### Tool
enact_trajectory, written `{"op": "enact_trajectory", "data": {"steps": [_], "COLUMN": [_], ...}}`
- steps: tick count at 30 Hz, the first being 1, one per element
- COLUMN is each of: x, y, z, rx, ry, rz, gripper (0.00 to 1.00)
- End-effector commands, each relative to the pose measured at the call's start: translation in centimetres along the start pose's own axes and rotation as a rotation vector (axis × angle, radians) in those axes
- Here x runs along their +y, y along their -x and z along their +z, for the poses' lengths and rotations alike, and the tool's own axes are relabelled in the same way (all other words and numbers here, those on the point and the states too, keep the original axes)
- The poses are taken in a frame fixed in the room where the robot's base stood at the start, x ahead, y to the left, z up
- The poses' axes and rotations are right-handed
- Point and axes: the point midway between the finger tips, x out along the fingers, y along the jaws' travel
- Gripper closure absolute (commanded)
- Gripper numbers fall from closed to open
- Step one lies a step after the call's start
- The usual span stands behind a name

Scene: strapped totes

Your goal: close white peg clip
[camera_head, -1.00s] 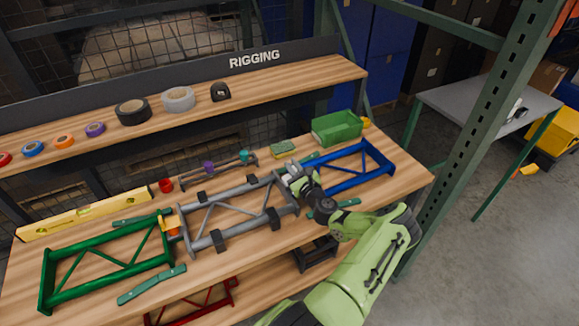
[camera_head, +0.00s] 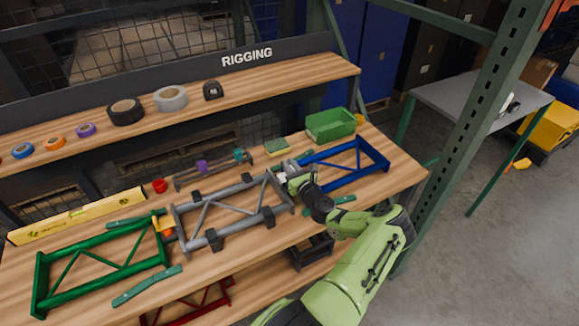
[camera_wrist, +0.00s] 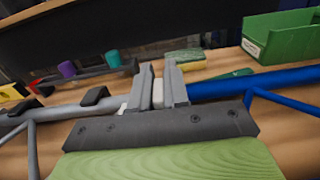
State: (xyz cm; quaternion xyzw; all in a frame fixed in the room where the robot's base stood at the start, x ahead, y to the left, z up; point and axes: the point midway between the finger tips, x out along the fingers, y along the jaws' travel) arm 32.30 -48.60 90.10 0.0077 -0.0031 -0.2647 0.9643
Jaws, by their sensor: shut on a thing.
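A white piece, seemingly the peg clip (camera_wrist: 157,94), shows between the two grey fingers of my gripper (camera_wrist: 159,72) in the wrist view. My gripper is shut on it at the joint between the grey truss (camera_head: 264,216) and the blue truss (camera_head: 384,158). In the head view, my gripper (camera_head: 284,172) covers most of that joint. A small white part (camera_wrist: 123,108) also shows left of the fingers, against the grey tube. The fingers and palm hide most of the clip, so I cannot tell how far it is closed.
A green bin (camera_head: 331,124) and a green-yellow sponge (camera_head: 277,147) stand behind the joint. A rack with a purple cup (camera_head: 202,166) and a teal cup (camera_head: 239,155) is at back left. A green truss (camera_head: 100,258) lies left. A green upright (camera_head: 455,130) stands right.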

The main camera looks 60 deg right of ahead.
Motion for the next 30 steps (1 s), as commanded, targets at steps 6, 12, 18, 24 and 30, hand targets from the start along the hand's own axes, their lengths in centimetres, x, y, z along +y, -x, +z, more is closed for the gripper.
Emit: {"op": "enact_trajectory", "data": {"steps": [6, 12, 18, 24, 30], "x": [0.0, 0.0, -0.1, -0.1, -0.1], "y": [0.1, 0.0, 1.0, 6.0, 11.7], "z": [-0.2, -0.1, -0.1, 0.0, -0.1], "rx": [0.005, 0.003, 0.004, 0.005, 0.005], "ry": [0.001, 0.001, 0.001, -0.002, -0.002], "rz": [0.0, 0.0, -0.001, -0.004, -0.004], "gripper": [0.68, 0.64, 0.64, 0.64, 0.64]}}
